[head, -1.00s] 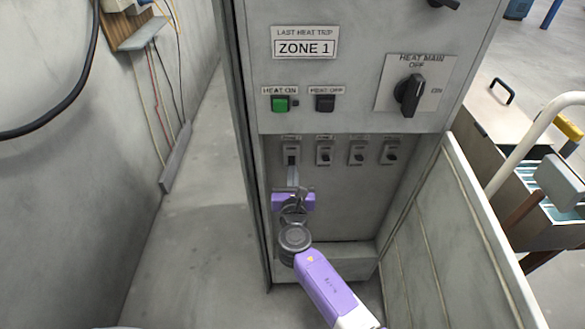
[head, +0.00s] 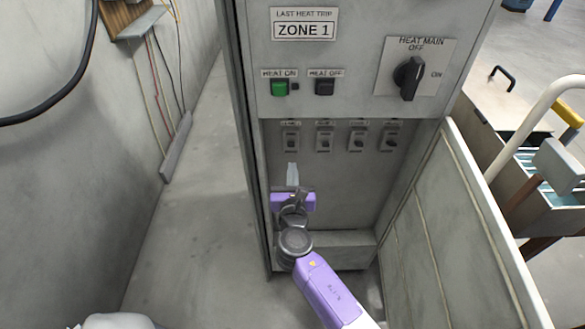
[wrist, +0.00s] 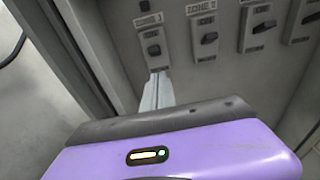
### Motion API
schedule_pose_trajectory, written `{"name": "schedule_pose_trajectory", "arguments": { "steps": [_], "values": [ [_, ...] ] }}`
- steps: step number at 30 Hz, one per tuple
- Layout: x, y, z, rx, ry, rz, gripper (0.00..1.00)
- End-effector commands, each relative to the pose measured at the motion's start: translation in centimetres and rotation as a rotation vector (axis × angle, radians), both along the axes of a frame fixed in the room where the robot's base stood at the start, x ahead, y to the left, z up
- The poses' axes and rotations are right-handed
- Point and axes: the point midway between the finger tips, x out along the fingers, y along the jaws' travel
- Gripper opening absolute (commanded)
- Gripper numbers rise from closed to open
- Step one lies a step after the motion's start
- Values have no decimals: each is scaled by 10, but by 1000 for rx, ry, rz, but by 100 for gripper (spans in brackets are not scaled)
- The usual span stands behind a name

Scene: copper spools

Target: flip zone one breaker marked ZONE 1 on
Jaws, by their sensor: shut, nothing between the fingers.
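The zone one breaker (head: 291,139) is the leftmost of a row of small toggle breakers in the cabinet's recess. In the wrist view the pale fingers (wrist: 156,90) end near the lower edge of the breaker plate; head view shows a gap.
Other breakers (head: 324,139) stand close to the right in the same row. Above are the green HEAT ON button (head: 279,88), the HEAT OFF button (head: 324,88) and the HEAT MAIN knob (head: 409,78). An open cabinet door (head: 450,230) bounds the right side.

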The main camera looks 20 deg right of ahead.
Motion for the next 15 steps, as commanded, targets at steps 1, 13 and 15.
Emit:
{"name": "schedule_pose_trajectory", "arguments": {
  "steps": [1, 13, 15],
  "values": [
    [-7, 2, 10, 3, -1, 1, 0],
    [-38, 12, 43, 0, 1, 0, 0],
    [-39, 12, 44, 1, 1, 0, 0]
  ]
}}
